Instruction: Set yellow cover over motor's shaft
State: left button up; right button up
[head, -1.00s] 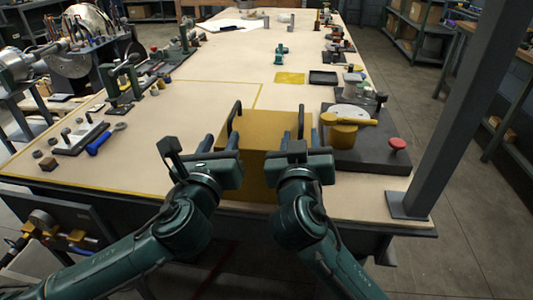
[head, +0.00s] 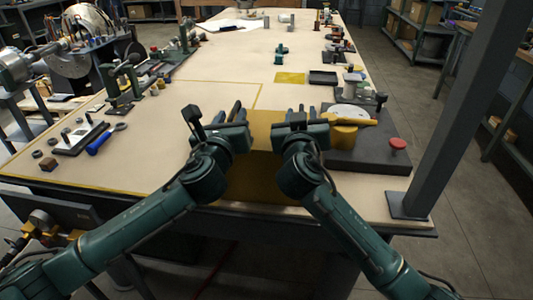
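A large yellow box-shaped cover (head: 262,130) stands at the near edge of the table in the head view, between my grippers. A dark upright handle (head: 237,109) shows at its left side; the right handle is largely hidden by my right gripper. My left gripper (head: 231,115) is at the left handle and my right gripper (head: 300,114) is at the cover's right side. Their bodies hide whether the fingers are closed on the handles. I cannot clearly pick out the motor's shaft.
To the right is a dark base plate (head: 370,155) with a yellow round part (head: 342,137), a pale disc and a red knob (head: 398,144). A grey post (head: 440,110) stands at the right corner. The table's middle left is clear; tools lie further left.

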pick_arm(q)
grip_shut()
pick_arm(e)
grip_shut()
pick_arm(q)
jog(key=shift+a, duration=0.1)
dwell(0.8)
